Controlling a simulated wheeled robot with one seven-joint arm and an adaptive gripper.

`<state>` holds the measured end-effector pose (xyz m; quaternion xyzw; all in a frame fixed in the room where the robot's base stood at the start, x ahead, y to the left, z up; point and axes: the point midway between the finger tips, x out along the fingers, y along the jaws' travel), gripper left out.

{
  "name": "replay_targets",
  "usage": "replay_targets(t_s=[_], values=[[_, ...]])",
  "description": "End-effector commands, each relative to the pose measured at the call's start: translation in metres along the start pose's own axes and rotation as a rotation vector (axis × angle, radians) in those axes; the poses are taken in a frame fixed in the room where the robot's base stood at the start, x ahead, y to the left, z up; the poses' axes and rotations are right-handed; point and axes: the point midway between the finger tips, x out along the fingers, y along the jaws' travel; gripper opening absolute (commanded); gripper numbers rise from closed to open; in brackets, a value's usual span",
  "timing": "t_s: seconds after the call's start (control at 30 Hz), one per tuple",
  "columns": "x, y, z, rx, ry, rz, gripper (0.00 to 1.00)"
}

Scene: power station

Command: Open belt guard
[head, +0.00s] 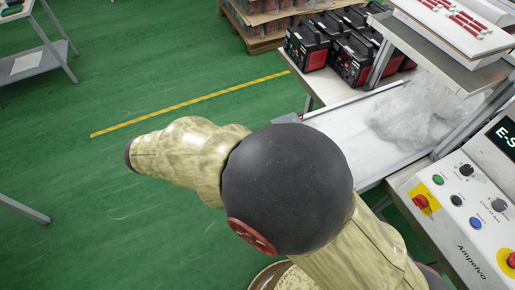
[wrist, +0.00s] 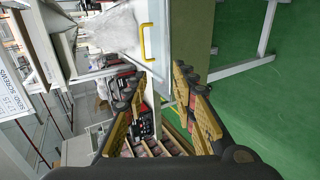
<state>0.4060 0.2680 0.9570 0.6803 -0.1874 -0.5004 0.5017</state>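In the wrist view a yellow handle (wrist: 143,42) is fixed to a pale panel (wrist: 158,25), which looks like the belt guard. It stands beside a white belt surface that carries clear plastic bags (wrist: 112,28). My gripper (wrist: 160,76) is open and empty, its two fingers spread wide. The handle lies beyond the fingertips and is not between them; I see no contact. In the head view the white belt (head: 340,124) and its plastic bags (head: 415,112) are at the right. The yellow handle and my gripper do not show in that view.
A control panel (head: 470,215) with buttons is at the lower right. Black-and-red boxes (head: 350,50) stand beyond the belt, below a raised shelf (head: 440,35). A grey table (head: 35,62) is at the upper left.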

Motion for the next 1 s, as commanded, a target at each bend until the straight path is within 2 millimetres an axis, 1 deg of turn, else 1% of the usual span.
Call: replay_targets(t_s=[0.1,0.2,0.7,0.83,0.93,1.0], values=[[-0.009,0.000,0.001,0.000,0.000,0.000,0.27],[-0.012,0.000,0.001,0.000,0.000,0.000,0.27],[-0.012,0.000,0.001,-0.001,-0.001,0.000,0.27],[-0.012,-0.001,0.000,-0.037,0.003,-0.004,0.27],[-0.012,-0.012,-0.003,-0.108,0.016,-0.042,0.27],[-0.006,-0.028,0.004,-0.191,0.011,-0.086,0.27]])
